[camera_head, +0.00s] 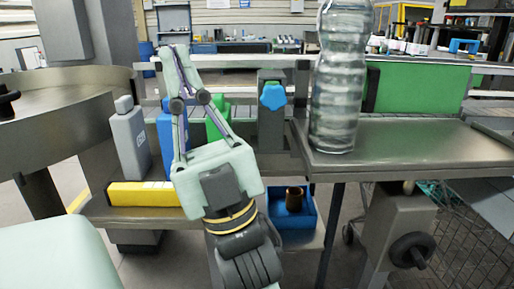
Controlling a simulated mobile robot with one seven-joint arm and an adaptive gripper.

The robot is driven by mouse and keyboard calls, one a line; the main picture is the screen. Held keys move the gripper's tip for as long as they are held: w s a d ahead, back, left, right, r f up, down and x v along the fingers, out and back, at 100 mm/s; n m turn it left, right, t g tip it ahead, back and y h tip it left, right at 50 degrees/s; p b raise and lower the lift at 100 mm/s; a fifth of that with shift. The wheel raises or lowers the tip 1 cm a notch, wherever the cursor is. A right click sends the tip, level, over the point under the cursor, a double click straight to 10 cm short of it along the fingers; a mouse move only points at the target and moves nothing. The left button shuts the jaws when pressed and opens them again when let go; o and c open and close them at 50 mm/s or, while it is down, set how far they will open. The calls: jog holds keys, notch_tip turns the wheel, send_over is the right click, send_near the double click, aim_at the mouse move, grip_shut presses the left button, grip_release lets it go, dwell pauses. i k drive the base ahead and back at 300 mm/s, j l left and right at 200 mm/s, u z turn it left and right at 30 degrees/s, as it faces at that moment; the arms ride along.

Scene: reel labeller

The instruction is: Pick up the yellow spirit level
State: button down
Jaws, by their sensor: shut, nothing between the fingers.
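The yellow spirit level (135,195) is a long yellow bar with a pale patch near its visible right part. It lies flat on a metal ledge at the lower left, below a grey bottle. Its right end meets the outline of my gripper, so I cannot tell how far it runs behind. My gripper (176,52) points up and away, with its fingertips well above the level in the picture. It is shut and empty, apart from the level. Its pale green body hides part of the ledge.
Grey (129,140), blue (166,130) and green (217,119) bottles stand behind the level, close to my gripper. A large clear bottle (338,85) stands on the right metal table (420,145). A blue bin (305,216) holds a brown cylinder. A round metal table (60,105) is at left.

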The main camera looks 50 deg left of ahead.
aim_at(160, 194)
jog(key=u, duration=0.4)
jog(key=k+u, duration=0.1)
jog(key=u, duration=0.35)
jog(key=k+u, duration=0.1)
jog(key=u, duration=0.7)
jog(key=l+z, duration=0.45)
jog(key=l, duration=0.5)
jog(key=i, duration=0.05)
